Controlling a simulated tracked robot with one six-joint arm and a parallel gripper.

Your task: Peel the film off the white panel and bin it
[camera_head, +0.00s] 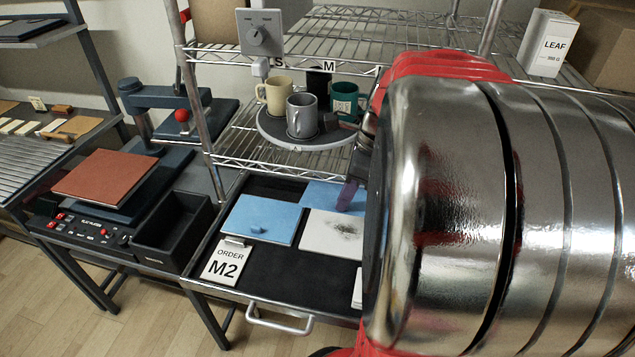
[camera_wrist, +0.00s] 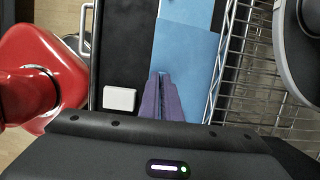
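The white panel (camera_head: 330,235) lies on the dark tray with its face bare toward the head camera and a dark grey smudge, perhaps a shadow, on it. The blue film (camera_head: 322,193) shows behind and above it; in the wrist view the film (camera_wrist: 187,70) covers where the panel lies. My gripper (camera_head: 347,197) has its purple fingers close together at the film, and in the wrist view the fingertips (camera_wrist: 160,78) close on a narrow strip of it. The black open bin (camera_head: 172,235) stands left of the tray. My arm hides the tray's right part.
A blue panel (camera_head: 262,218) with a small tab lies left of the white one. A turntable (camera_head: 285,136) with mugs is on the wire shelf behind. A press (camera_head: 160,97) stands left.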

